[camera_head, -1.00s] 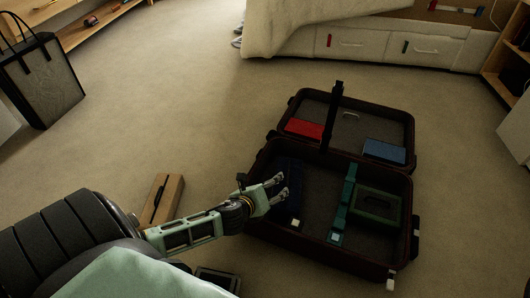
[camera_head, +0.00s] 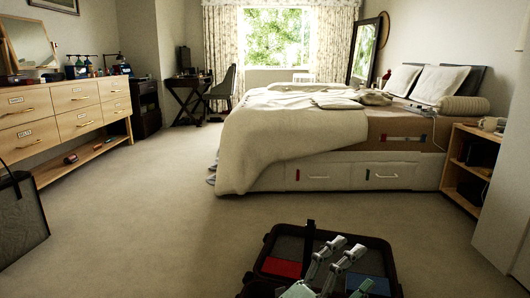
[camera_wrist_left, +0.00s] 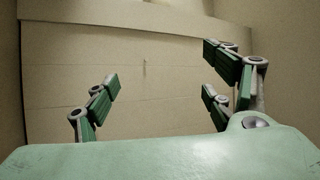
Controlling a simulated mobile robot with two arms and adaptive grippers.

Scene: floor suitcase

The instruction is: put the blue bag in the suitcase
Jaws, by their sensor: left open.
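The dark suitcase (camera_head: 262,268) lies open on the carpet at the lower middle of the head view, its near half cut off by the bottom edge. A red flat item (camera_head: 281,268) and a blue flat item (camera_head: 368,285) lie in its lid; I cannot tell whether the blue one is the blue bag. My left gripper (camera_head: 348,249) is open, with nothing between its fingers, and shows in front of the lid. Its spread fingers also show in the left wrist view (camera_wrist_left: 160,82), before a plain beige panelled surface. My right gripper is not in view.
A bed (camera_head: 290,140) with drawers stands beyond the suitcase. A wooden dresser (camera_head: 60,115) is at the left, a dark bag (camera_head: 22,215) at the left edge, a low shelf (camera_head: 470,170) at the right. The carpet (camera_head: 150,230) left of the suitcase is clear.

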